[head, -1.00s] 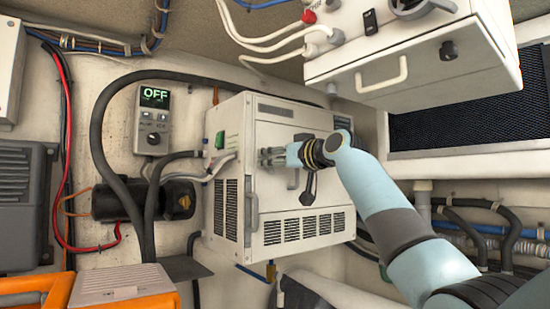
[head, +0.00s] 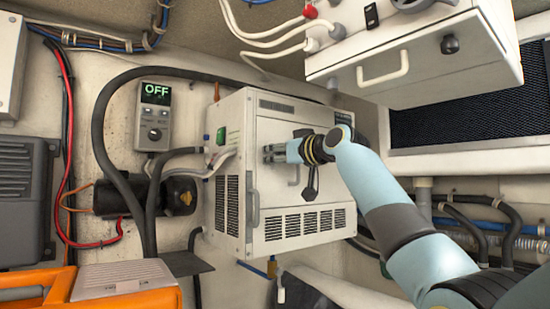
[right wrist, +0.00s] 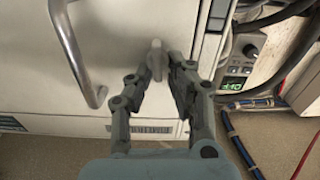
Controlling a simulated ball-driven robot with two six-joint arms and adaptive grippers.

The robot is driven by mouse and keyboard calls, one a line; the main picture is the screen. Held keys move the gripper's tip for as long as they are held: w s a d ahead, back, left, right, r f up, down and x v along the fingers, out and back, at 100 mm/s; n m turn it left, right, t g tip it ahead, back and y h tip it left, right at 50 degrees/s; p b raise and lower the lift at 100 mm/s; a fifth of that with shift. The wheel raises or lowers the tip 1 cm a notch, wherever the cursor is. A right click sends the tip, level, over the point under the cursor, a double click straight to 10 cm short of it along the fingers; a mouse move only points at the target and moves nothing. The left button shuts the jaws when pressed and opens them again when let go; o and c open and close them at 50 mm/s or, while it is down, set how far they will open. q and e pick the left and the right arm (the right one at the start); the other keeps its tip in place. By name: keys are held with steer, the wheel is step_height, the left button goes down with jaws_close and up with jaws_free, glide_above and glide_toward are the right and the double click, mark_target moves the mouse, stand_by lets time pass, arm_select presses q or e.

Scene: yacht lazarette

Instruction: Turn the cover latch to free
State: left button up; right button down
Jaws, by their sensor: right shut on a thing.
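The cover latch (right wrist: 156,60) is a small pale grey tab on the front cover, seen between the fingertips in the right wrist view. The white cabinet cover (head: 310,212) carries it; in the head view the fingers hide the latch. My right gripper (head: 266,154) comes in from the right and is at the upper left of the cover. In the right wrist view my right gripper (right wrist: 157,68) is shut on the latch, one finger on each side. My left gripper is in neither view.
A curved metal handle (right wrist: 78,55) stands beside the latch. A control panel reading OFF (head: 155,93) is on the wall left of the cabinet. A white drawer unit (head: 430,65) overhangs at upper right. Black hoses (head: 101,140) and an orange case (head: 130,298) are at left.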

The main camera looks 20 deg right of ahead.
steer(key=shift+s+a+f+n+b, duration=0.1)
steer(key=shift+a+f+n+b, duration=0.1)
steer(key=shift+n+b, duration=2)
steer(key=shift+s+a+f+n+b, duration=0.2)
steer(key=shift+n+b, duration=0.55)
steer(key=shift+n, duration=2.8)
steer(key=shift+a+f+n+b, duration=0.25)
steer(key=shift+n+b, duration=1.25)
steer(key=shift+n, duration=1.35)
steer(key=shift+r, duration=0.1)
steer(key=c, duration=1.3)
jaws_free()
steer(key=shift+o, duration=0.6)
steer(key=shift+f, duration=0.25)
